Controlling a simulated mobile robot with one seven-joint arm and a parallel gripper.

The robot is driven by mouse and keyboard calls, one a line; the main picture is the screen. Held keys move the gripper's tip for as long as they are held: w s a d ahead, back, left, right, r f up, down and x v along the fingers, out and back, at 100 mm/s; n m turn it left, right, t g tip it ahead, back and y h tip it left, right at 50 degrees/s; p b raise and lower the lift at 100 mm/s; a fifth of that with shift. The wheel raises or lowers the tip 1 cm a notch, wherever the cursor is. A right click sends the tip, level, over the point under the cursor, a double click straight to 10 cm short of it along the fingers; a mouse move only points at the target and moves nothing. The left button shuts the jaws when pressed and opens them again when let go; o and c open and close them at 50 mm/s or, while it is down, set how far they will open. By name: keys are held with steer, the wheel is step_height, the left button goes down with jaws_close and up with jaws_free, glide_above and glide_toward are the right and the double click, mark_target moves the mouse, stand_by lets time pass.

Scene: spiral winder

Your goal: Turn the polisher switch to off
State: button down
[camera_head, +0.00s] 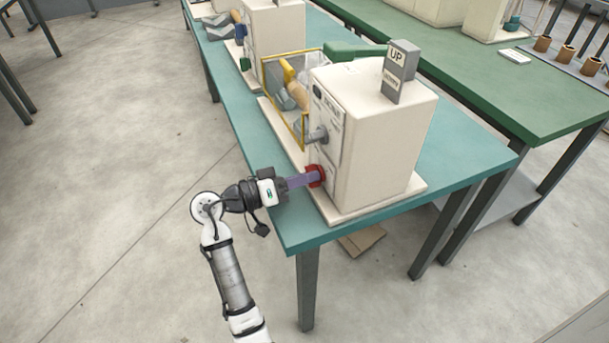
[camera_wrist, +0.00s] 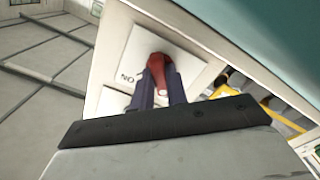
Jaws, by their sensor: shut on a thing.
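The polisher switch is a red knob (camera_head: 316,176) low on the front face of the cream machine (camera_head: 385,150). In the wrist view the red switch (camera_wrist: 157,72) sits on a pale plate (camera_wrist: 135,60), and lettering that seems to read "NO" shows to its left, partly covered. My gripper (camera_head: 304,180) reaches the switch from the left. In the wrist view my gripper's fingers (camera_wrist: 160,88) lie on both sides of the red handle and are shut on it. The fingers hide part of the switch and of its plate.
A grey knob (camera_head: 318,134) sticks out above the switch. A yellow-framed guard (camera_head: 303,130) is behind it on the machine's side. A grey "UP" sign (camera_head: 398,70) stands on top. The teal table (camera_head: 455,150) carries a second machine (camera_head: 273,35). Open floor lies to the left.

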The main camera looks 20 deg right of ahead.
steer(key=c, duration=1.4)
jaws_free()
steer(key=shift+a, duration=0.1)
steer(key=a+b, duration=0.3)
steer(key=a, duration=1)
steer(key=shift+s+a, duration=0.25)
steer(key=shift+a, duration=0.1)
